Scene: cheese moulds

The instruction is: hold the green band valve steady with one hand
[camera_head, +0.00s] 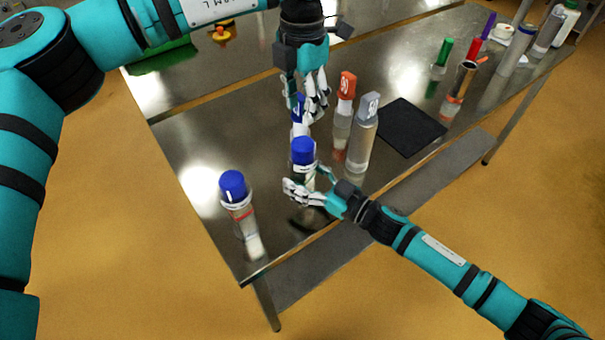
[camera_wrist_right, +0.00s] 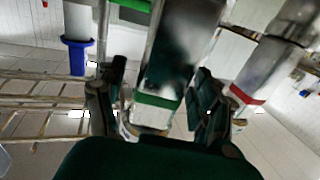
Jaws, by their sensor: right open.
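The green band valve (camera_head: 303,150) stands on the steel table with a blue top in the head view; its lower body is partly hidden by my right gripper. In the right wrist view its green band (camera_wrist_right: 158,101) shows around a shiny cylinder between the two fingers. My right gripper (camera_head: 312,183) is open, with its fingers on either side of the valve; contact is not clear. My left gripper (camera_head: 308,105) points down behind the valve, close to another blue-topped piece (camera_head: 298,103). Whether its fingers are open or shut is unclear.
A blue-topped cylinder with a red band (camera_head: 235,190) stands at the front left. An orange-topped bottle (camera_head: 346,88) and a grey-topped bottle (camera_head: 366,125) stand right of the grippers. A black mat (camera_head: 411,128) lies beyond them. Several tubes and bottles stand at the far right.

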